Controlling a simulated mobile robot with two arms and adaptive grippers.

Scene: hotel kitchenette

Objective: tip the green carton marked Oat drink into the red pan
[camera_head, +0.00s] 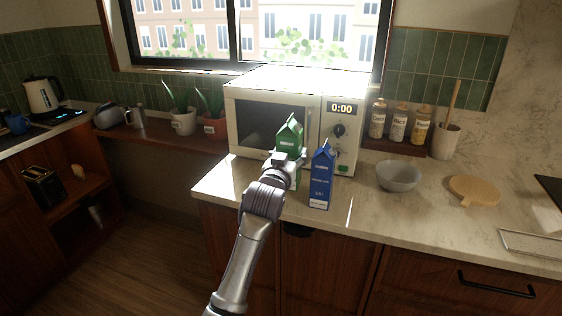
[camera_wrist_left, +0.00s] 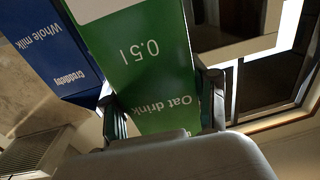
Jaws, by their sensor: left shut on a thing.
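The green carton (camera_head: 290,133) stands near the counter's left edge in front of the microwave. In the left wrist view the green carton (camera_wrist_left: 150,75) reads "Oat drink" and "0.5 l". My left gripper (camera_head: 284,160) is shut on it, with a finger on either side; the wrist view shows both fingers (camera_wrist_left: 165,105). The arm hides the carton's lower part in the head view, so I cannot tell whether it touches the counter. The red pan is not seen in either view. My right gripper is not in view.
A blue carton (camera_head: 321,178) stands close to the right of the green one; its label reads "Whole milk" (camera_wrist_left: 55,50). The microwave (camera_head: 275,88) is behind. A grey bowl (camera_head: 398,177) and a round wooden board (camera_head: 474,190) are farther right, with bare counter (camera_head: 400,220) in front.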

